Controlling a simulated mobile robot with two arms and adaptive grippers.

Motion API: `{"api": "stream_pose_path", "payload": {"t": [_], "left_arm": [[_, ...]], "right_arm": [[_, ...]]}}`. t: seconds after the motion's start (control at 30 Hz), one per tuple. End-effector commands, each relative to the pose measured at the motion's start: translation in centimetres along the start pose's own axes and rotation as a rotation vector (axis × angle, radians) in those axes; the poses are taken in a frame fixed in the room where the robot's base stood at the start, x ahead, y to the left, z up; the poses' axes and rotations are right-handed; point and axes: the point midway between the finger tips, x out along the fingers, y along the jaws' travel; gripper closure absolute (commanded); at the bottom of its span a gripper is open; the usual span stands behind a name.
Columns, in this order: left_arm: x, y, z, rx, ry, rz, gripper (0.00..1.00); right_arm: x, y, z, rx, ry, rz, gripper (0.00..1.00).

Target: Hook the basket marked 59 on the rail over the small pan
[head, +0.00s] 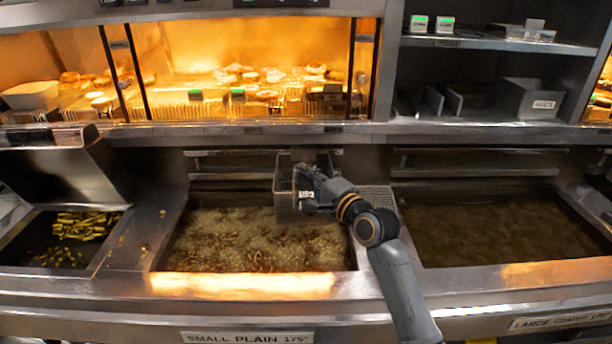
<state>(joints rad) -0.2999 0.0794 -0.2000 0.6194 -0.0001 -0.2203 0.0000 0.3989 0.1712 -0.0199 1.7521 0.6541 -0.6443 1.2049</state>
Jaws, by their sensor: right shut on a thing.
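My right gripper (308,188) is shut on a wire basket (288,205) over the back right part of the middle pan. The basket carries a small white tag whose number is too small to read. The middle pan (250,245) holds bubbling oil, and the label below it reads SMALL PLAIN 175. A rail (230,176) runs along the back wall above this pan. The basket hangs at about the rail's height; I cannot tell whether it touches the rail. The gripper hides part of the basket. My left gripper is not in view.
The right pan (500,232), labelled LARGE, holds still, dark oil with a rail (475,172) behind it. A bin of chips (80,226) is at the left under a steel hood. A heated food shelf (240,85) and a grey rack (500,45) stand behind.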

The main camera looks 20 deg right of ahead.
Motion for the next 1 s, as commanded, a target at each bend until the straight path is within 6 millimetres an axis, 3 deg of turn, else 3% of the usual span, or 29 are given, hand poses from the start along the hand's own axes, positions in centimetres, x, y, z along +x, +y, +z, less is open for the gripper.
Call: {"api": "stream_pose_path", "payload": {"t": [0.47,0.5,0.63,1.0], "left_arm": [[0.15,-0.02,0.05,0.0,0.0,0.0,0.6],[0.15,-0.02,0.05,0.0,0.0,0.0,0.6],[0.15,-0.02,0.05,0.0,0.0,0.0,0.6],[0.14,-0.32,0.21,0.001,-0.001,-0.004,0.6]], "right_arm": [[0.01,0.53,0.0,0.001,0.0,0.0,1.0],[0.01,0.54,0.0,0.001,0.0,0.0,0.77],[0.01,0.53,0.0,0.001,0.0,0.0,0.52],[-0.37,0.63,-0.02,0.001,0.0,0.002,0.52]]}}
